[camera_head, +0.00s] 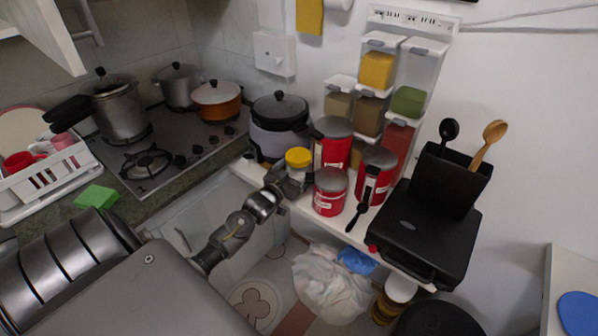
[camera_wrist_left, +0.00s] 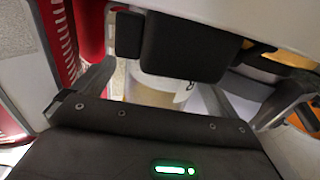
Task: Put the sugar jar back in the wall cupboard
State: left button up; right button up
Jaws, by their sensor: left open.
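The jar with the yellow lid (camera_head: 298,157) stands upright at the left end of the narrow white shelf, beside the red canisters. My left gripper (camera_head: 290,182) is open at this jar, with its fingers low around or beside the body. In the left wrist view a pale, see-through jar body (camera_wrist_left: 155,94) with a white label ending in "R" shows between the gripper parts; the rest of the label is hidden. The wall cupboard (camera_head: 45,32) is at the top left, only partly in view, with a white door that seems to stand open. My right gripper is not in view.
Red canisters (camera_head: 330,192) stand close to the right of the jar. A cooker with a black lid (camera_head: 280,108) is just behind it. A black grill (camera_head: 424,232) fills the shelf's right end. Pots stand on the hob (camera_head: 168,150), below and right of the cupboard.

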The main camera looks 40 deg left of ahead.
aim_at(291, 167)
pick_arm(q)
jog(key=c, duration=1.4)
jog(key=shift+r, duration=0.1)
jog(key=c, duration=0.3)
jog(key=shift+a+r+b, duration=0.1)
jog(key=shift+r+b, duration=0.35)
jog(key=shift+r, duration=1.05)
jog(key=shift+s+r, duration=0.1)
jog(key=shift+r, duration=0.15)
jog(key=s+d+b, duration=0.2)
jog(key=s+b, duration=0.1)
jog(key=s, duration=1.4)
jog(key=shift+s, duration=0.35)
